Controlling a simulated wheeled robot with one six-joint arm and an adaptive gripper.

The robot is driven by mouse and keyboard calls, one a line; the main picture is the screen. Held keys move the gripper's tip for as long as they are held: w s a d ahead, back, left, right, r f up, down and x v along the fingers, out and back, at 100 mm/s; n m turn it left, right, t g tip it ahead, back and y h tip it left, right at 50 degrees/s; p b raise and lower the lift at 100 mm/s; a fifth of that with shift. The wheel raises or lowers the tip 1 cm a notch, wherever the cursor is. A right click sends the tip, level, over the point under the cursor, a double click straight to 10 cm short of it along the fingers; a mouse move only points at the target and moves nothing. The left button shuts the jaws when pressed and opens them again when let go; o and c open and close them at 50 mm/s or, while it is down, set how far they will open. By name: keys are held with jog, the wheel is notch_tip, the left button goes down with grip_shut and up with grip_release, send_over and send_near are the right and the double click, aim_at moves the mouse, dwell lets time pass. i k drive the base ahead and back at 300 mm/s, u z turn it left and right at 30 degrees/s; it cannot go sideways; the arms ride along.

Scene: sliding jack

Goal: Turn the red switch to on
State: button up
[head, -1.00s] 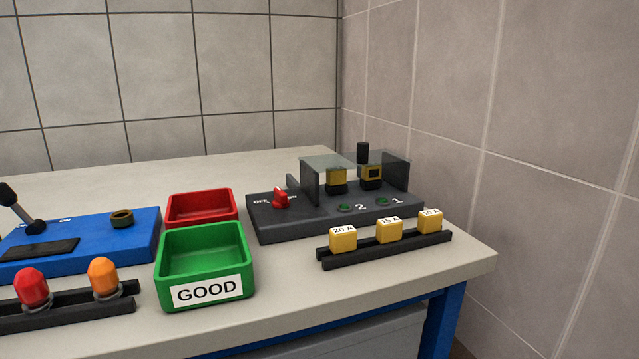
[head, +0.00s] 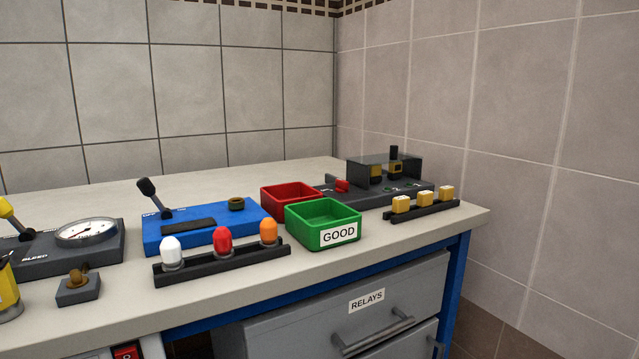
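A red switch knob (head: 342,186) sits on the left part of a dark grey panel box (head: 372,199) at the far right of the bench. Another small red part (head: 127,352), perhaps a rocker switch, shows on a white item at the bottom edge, cut off by the frame. My gripper is not in view.
A red bin (head: 291,190) and a green GOOD bin (head: 324,229) stand before the panel box. A rack of yellow blocks (head: 419,209), a blue lever box (head: 205,238), a lamp rack (head: 222,265) and a gauge box (head: 85,237) share the bench. Drawers (head: 345,310) are below.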

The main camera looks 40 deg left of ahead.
aim_at(342, 186)
jog(key=u, duration=1.2)
